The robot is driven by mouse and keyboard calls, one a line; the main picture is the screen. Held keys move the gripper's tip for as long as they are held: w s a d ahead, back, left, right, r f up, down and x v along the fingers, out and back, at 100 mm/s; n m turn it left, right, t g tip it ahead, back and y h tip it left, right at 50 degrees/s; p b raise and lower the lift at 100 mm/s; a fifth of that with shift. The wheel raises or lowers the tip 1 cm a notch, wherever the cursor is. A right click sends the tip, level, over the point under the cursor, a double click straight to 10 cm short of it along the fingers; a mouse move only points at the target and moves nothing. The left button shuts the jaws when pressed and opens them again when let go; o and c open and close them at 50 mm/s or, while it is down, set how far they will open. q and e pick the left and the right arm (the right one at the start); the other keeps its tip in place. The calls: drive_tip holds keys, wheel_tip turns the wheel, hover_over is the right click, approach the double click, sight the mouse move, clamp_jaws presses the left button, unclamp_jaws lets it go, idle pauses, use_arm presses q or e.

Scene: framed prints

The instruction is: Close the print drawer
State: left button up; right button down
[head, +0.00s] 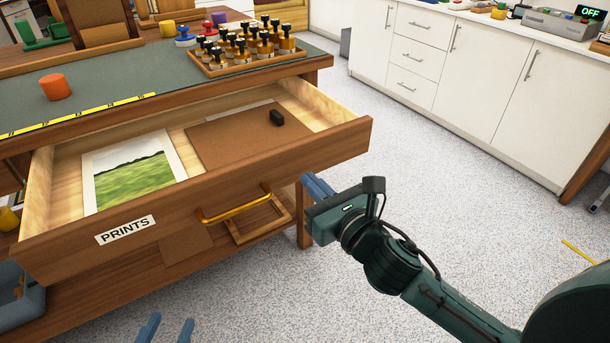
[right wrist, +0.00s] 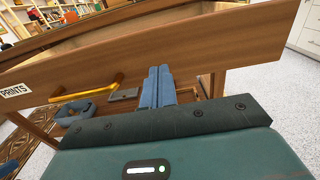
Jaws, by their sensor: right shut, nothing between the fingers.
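The print drawer (head: 320,146), with a PRINTS label on its wooden front, is pulled well out from under the bench top. It also shows in the right wrist view (right wrist: 200,40). Its brass handle (head: 237,206) is on the front; the right wrist view shows the handle (right wrist: 90,91) too. Inside lie a landscape print (head: 130,170) and a brown board. My right gripper (head: 312,184) is shut and empty, near the right part of the drawer front; contact cannot be told. My left gripper (head: 168,330) shows only its separated fingertips at the bottom edge, before the drawer.
A black block (head: 277,117) rests on the brown board (head: 240,135) in the drawer. On the green bench top stand a stamp rack (head: 250,50) and an orange cup (head: 55,87).

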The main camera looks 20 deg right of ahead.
sight(296, 166)
use_arm(q)
drive_tip(key=shift+d, duration=0.1)
use_arm(e)
drive_tip(key=shift+x, duration=1.5)
drive_tip(key=shift+w, duration=0.1)
